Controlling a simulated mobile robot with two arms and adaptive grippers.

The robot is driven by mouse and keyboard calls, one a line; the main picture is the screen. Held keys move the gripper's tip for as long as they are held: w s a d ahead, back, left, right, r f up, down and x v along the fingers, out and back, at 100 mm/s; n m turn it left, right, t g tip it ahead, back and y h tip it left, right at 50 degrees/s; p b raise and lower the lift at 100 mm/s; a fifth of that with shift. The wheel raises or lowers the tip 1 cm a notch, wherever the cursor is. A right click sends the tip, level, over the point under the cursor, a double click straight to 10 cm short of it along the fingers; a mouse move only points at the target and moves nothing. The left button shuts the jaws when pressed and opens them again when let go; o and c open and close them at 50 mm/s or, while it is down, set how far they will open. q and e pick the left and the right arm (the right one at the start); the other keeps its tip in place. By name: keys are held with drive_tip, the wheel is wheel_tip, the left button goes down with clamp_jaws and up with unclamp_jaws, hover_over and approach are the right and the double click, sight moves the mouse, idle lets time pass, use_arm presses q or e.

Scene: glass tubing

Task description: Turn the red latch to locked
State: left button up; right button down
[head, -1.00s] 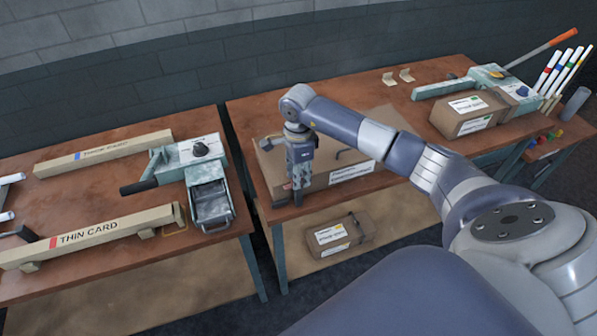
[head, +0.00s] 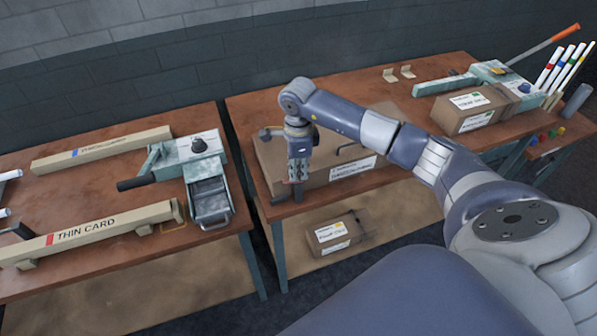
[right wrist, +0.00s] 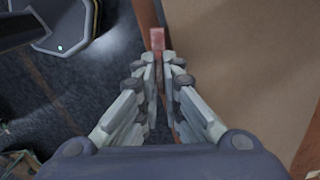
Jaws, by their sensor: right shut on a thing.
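My right gripper (head: 298,194) points down at the front left of a brown case on the middle table. It also shows in the right wrist view (right wrist: 163,62), its fingers nearly together. A small red piece (right wrist: 157,38), which looks like the red latch, sits at the fingertips, and the gripper is shut on it. In the head view the fingers mostly hide the latch, with only a bit of red showing. I cannot read the latch's position or any locked mark. My left gripper is not in view.
The brown case (head: 345,170) has a label and a dark handle. A smaller box (head: 338,234) lies on the lower shelf. A gap separates the left table (head: 90,185), with its THIN CARD bar (head: 120,226) and a metal device (head: 208,200), from the middle table.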

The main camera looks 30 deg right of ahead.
drive_tip(key=m+b, duration=0.2)
drive_tip(key=m, duration=0.2)
drive_tip(key=shift+f+m+b, duration=0.1)
drive_tip(key=shift+m+b, duration=0.2)
drive_tip(key=shift+b, duration=0.05)
drive_tip(key=m+b, duration=0.2)
drive_tip(key=m, duration=0.2)
drive_tip(key=shift+m, duration=0.3)
drive_tip(key=m+b, duration=0.1)
drive_tip(key=m, duration=0.2)
drive_tip(key=shift+m+b, duration=0.6)
drive_tip(key=shift+m, duration=1.2)
drive_tip(key=shift+r, duration=0.2)
drive_tip(key=c, duration=1.8)
unclamp_jaws()
drive_tip(key=shift+o, duration=0.2)
